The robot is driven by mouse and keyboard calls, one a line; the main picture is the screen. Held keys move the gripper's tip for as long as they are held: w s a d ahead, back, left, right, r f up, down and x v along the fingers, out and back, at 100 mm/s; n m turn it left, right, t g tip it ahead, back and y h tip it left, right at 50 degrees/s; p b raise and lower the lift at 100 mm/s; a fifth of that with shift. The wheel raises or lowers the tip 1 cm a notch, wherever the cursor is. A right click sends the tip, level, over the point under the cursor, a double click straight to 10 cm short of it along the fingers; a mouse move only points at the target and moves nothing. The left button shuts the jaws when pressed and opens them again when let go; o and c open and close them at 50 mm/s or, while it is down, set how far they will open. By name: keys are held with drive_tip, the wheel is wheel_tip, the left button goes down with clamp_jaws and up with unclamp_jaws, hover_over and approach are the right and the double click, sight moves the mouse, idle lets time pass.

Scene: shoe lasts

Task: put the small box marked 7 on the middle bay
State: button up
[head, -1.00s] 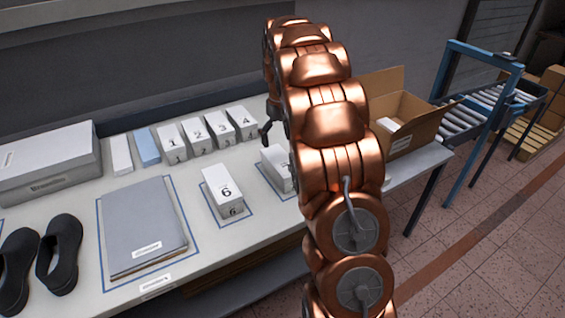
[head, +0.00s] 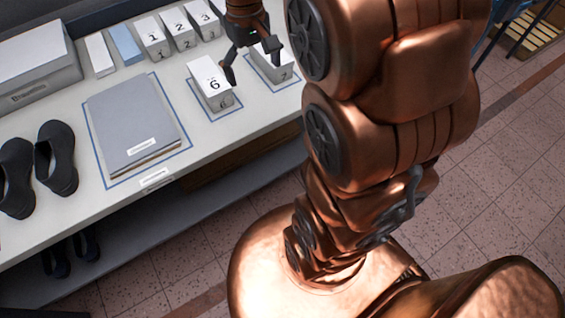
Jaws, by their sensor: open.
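The small white box marked 7 (head: 284,74) stands in the right of three blue-outlined areas on the table, partly hidden by my gripper. My gripper (head: 254,67) is open and empty, fingers pointing down. In the picture it lies between box 7 and the white box marked 6 (head: 212,84), with one finger over the edge of each; its height above them is hard to tell. Box 6 stands in the middle outlined bay (head: 236,105). A grey flat folder or box (head: 130,115) fills the left outlined area.
White boxes marked 1 (head: 153,38), 2 (head: 178,30) and 3 (head: 203,22) stand behind in a row. A blue box (head: 126,44), a white one (head: 99,55) and a large grey box (head: 38,68) are left of them. Black shoes (head: 57,158) stand at front left.

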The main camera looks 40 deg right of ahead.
drive_tip(key=s+a+f, duration=0.2)
drive_tip(key=s+a, duration=0.2)
drive_tip(key=s, duration=0.6)
drive_tip(key=s+a+f+n, duration=0.1)
drive_tip(key=s+a, duration=0.3)
drive_tip(key=s, duration=0.6)
drive_tip(key=shift+s+f+g, duration=0.25)
drive_tip(key=shift+f+g, duration=0.15)
